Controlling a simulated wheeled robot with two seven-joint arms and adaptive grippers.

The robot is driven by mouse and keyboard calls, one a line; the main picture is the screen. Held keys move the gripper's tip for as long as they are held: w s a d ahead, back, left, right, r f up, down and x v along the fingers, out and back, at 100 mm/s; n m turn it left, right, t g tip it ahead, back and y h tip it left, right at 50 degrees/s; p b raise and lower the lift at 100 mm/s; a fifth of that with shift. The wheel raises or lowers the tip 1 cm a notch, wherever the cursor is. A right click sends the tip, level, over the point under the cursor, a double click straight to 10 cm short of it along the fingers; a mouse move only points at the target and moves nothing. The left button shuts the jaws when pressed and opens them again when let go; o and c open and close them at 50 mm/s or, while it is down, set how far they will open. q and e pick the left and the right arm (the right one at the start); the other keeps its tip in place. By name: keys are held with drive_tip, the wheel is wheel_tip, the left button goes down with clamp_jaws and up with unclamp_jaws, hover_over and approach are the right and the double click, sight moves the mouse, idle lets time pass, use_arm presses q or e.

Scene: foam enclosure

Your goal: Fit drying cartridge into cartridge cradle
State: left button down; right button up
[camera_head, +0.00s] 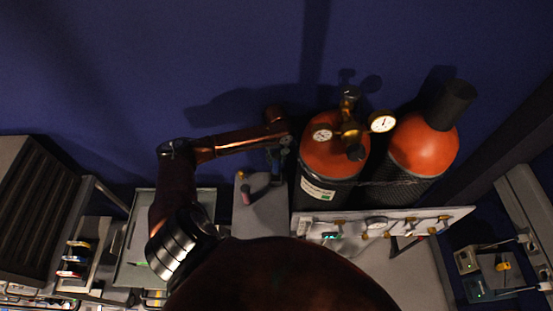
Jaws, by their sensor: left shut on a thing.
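My left gripper (279,163) hangs down from the wrist at the end of my copper-coloured left arm, beside the dark gas cylinder and over the right back part of a grey bench top (262,215). It is shut on a small dark object between its fingers, too small and shadowed to identify. A small pinkish upright piece (246,195) stands on the bench top left of the gripper, with a small yellow-topped item (241,175) behind it. I cannot tell which item is the drying cartridge or the cradle. My right gripper is not in view.
Two orange-topped gas cylinders (416,147) with a regulator and gauges (350,131) stand close to the gripper's right. A pale panel with valves (376,224) is in front of them. A grey tray (136,240) lies left. The blue wall is behind.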

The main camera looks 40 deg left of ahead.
sight(276, 166)
use_arm(q)
drive_tip(key=shift+d+r+p, duration=0.1)
drive_tip(key=shift+p, duration=0.75)
drive_tip(key=shift+f+b, duration=0.85)
drive_tip(key=shift+f, duration=2.15)
drive_tip(key=shift+p, duration=0.55)
drive_tip(key=shift+p, duration=0.65)
